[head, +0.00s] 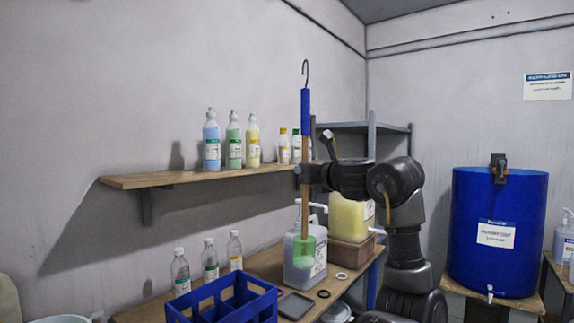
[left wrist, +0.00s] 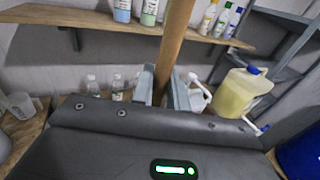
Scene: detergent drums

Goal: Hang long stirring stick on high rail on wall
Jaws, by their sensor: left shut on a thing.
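The long stirring stick (head: 305,115) is upright, with a metal hook on top, a blue grip, a wooden shaft and a green lower end. My left gripper (head: 303,174) is shut on its wooden shaft, below the blue grip. In the left wrist view, the two fingers of the left gripper (left wrist: 165,92) close around the wooden shaft of the stick (left wrist: 172,45). The green end hangs in front of a pump jug (head: 291,268); I cannot tell whether they touch. Dark rails or pipes (head: 470,39) run high along the walls; which is the hanging rail is unclear. My right gripper is not in view.
A wooden wall shelf (head: 187,178) with several bottles is left of the stick. Below, a bench (head: 265,262) holds bottles, a blue crate (head: 218,301) and a yellow container (head: 350,218). A blue drum (head: 497,265) stands at right. The upper wall is clear.

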